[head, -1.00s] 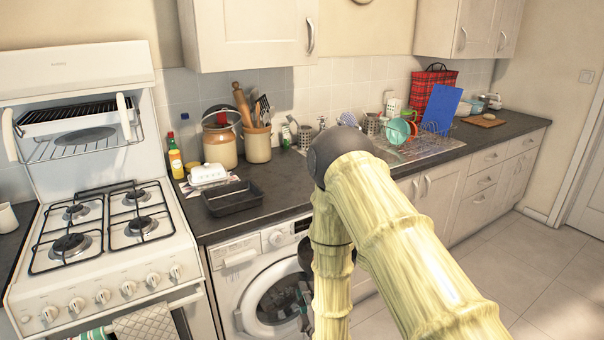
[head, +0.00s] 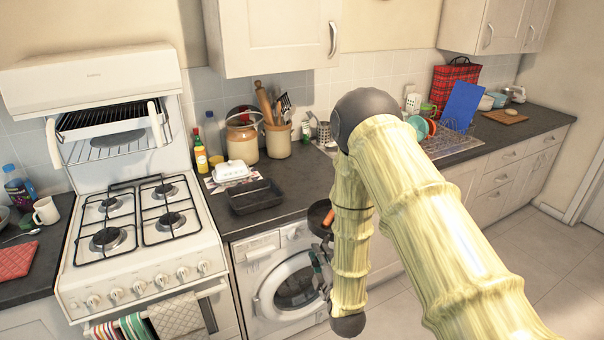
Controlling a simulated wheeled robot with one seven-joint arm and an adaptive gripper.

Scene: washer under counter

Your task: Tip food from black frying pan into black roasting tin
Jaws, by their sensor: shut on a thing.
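The black roasting tin (head: 255,196) sits on the dark counter above the washing machine, right of the hob. It looks empty. The black frying pan (head: 317,214) shows in part beside the counter's front edge, to the right of the tin and apart from it. A small orange-brown patch, perhaps food, shows in the pan. My arm hides the rest of the pan. My gripper (head: 321,272) is in front of the washing machine, below the visible pan, partly behind my arm. It is shut on the pan, though the grip itself is mostly hidden.
A white butter dish (head: 231,171) and a sauce bottle (head: 201,152) stand behind the tin. A utensil jar (head: 278,139) and a crock (head: 242,139) stand near the wall. The gas cooker (head: 140,250) is on the left. The counter right of the tin is clear.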

